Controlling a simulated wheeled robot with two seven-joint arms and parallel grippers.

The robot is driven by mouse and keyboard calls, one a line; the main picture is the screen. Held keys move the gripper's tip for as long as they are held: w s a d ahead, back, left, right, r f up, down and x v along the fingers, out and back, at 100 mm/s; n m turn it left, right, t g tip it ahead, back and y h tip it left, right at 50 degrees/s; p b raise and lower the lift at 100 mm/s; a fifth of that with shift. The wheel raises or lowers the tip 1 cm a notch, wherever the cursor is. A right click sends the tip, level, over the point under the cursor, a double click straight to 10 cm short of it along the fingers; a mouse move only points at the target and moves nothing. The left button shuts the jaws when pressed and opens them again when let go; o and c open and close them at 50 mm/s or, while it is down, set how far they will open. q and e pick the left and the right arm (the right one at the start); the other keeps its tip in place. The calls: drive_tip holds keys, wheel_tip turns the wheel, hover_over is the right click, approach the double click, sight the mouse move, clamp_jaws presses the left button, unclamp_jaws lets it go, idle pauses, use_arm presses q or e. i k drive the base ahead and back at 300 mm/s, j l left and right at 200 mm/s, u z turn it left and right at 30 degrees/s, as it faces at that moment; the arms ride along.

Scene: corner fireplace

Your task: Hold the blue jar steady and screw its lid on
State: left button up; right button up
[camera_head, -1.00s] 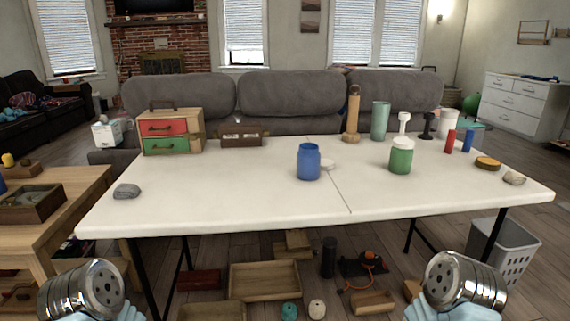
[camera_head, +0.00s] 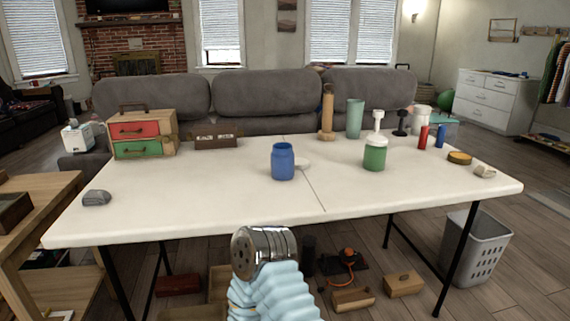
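The blue jar (camera_head: 283,163) stands upright near the middle of the white table. No separate lid shows on its top. A flat white disc, which looks like a lid (camera_head: 302,165), lies on the table just right of and behind the jar, partly hidden by it. I cannot tell whether they touch. One of my arms, with a metal joint and pale blue sleeve, rises at bottom centre in front of the table's near edge. No fingertips of either gripper show.
The white table (camera_head: 200,205) has free room in front of the jar. A green pump bottle (camera_head: 375,155) stands to the right, with a red cylinder (camera_head: 423,139) beyond. A drawer box (camera_head: 143,133) stands back left, and a grey stone (camera_head: 97,198) lies front left.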

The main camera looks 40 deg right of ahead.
sight(283, 157)
drive_tip(key=k+l, duration=0.7)
drive_tip(key=l, duration=0.05)
